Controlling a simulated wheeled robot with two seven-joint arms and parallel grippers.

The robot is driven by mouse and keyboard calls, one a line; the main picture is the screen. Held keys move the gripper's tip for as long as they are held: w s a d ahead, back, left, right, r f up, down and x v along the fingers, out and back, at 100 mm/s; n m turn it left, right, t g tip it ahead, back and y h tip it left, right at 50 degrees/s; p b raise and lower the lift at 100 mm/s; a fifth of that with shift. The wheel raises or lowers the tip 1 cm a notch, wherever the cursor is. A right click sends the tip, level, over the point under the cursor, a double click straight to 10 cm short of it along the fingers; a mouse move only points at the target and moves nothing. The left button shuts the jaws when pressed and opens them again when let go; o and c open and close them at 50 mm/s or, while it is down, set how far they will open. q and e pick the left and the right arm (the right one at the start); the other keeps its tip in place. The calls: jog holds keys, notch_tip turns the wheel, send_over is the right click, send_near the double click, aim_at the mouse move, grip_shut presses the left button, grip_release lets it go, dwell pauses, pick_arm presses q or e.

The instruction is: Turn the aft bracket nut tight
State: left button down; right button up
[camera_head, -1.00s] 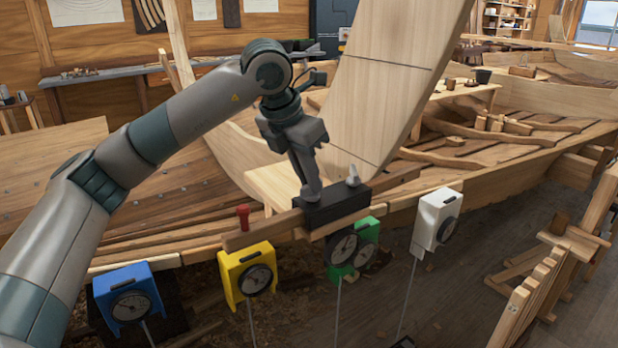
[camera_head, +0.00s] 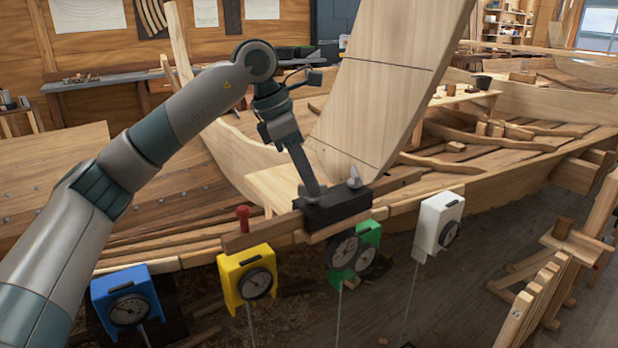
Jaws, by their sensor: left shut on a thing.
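My left arm reaches in from the left, and my left gripper (camera_head: 311,188) points down at the left end of a black bracket block (camera_head: 333,212). It is shut on the nut there, which the fingers mostly hide. A second grey nut (camera_head: 353,179) with an upright wing stands free at the right end of the block. The frame does not show which end is aft. The block sits across a wooden rail at the hull's edge, with a round dial (camera_head: 343,248) below it. My right gripper is not in view.
Blue (camera_head: 127,302), yellow (camera_head: 247,273), green (camera_head: 368,240) and white (camera_head: 438,223) dial gauges stand along the hull edge. A red-topped peg (camera_head: 242,217) is left of the block. A tall plank (camera_head: 385,80) rises close behind the gripper.

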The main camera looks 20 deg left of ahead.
pick_arm(q)
jog(key=shift+m, duration=0.4)
jog(key=c, duration=1.9)
grip_release()
jog(key=shift+c, duration=0.2)
jog(key=shift+o, duration=0.5)
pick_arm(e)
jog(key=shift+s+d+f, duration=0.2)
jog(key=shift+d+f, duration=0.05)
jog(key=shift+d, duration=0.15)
pick_arm(q)
jog(key=shift+a+r, duration=0.1)
